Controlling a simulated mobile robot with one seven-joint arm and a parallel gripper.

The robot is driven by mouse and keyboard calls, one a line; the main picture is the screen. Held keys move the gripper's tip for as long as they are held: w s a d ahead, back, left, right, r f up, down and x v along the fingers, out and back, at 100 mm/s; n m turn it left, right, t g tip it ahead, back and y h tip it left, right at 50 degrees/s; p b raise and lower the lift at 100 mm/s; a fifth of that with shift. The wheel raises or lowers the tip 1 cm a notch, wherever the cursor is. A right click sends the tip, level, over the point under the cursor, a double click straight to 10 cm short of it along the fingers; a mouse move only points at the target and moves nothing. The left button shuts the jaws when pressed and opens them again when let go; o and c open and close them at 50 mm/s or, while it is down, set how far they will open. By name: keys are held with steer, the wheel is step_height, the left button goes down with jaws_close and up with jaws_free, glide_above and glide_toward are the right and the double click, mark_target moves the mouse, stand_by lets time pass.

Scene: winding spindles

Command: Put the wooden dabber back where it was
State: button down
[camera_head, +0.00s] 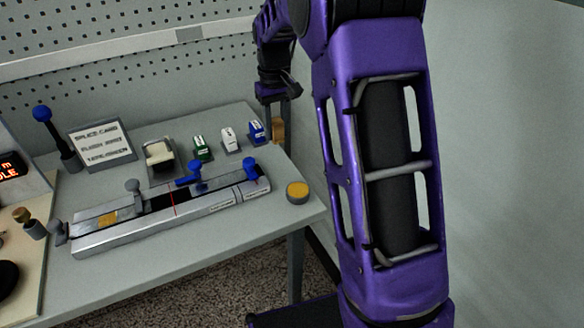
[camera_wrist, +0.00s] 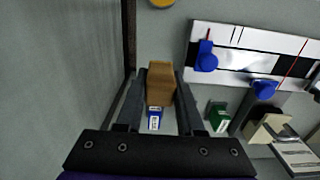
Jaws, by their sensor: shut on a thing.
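My gripper (camera_head: 273,112) is at the back right corner of the bench. It is shut on the wooden dabber (camera_wrist: 161,80), a tan block held between the two fingers in the wrist view. In the head view the dabber (camera_head: 278,131) shows partly behind the fingers, just right of the blue box. I cannot tell how high it is above the bench. A round tin with a yellow top (camera_head: 297,192) sits near the bench's right edge; its edge also shows at the top of the wrist view (camera_wrist: 162,2).
A blue box (camera_head: 257,132), a white box (camera_head: 229,139) and a green box (camera_head: 203,148) stand in a row. A long metal splicing fixture with blue knobs (camera_head: 165,212) lies in front. A tray (camera_head: 160,172) and a sign (camera_head: 102,144) stand further left. Bare bench (camera_head: 280,170) lies behind the tin.

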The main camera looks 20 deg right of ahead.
mark_target(280, 170)
steer(key=shift+d, duration=0.15)
steer(key=shift+d+f, duration=0.1)
steer(key=shift+f, duration=0.3)
step_height(280, 170, down, 9)
steer(key=shift+f+b, duration=0.1)
steer(key=shift+b, duration=0.5)
steer(key=shift+f, duration=0.1)
steer(key=shift+f, duration=0.15)
steer(key=c, duration=0.5)
jaws_free()
step_height(280, 170, up, 12)
steer(key=shift+r+p, duration=0.25)
steer(key=shift+p, duration=0.5)
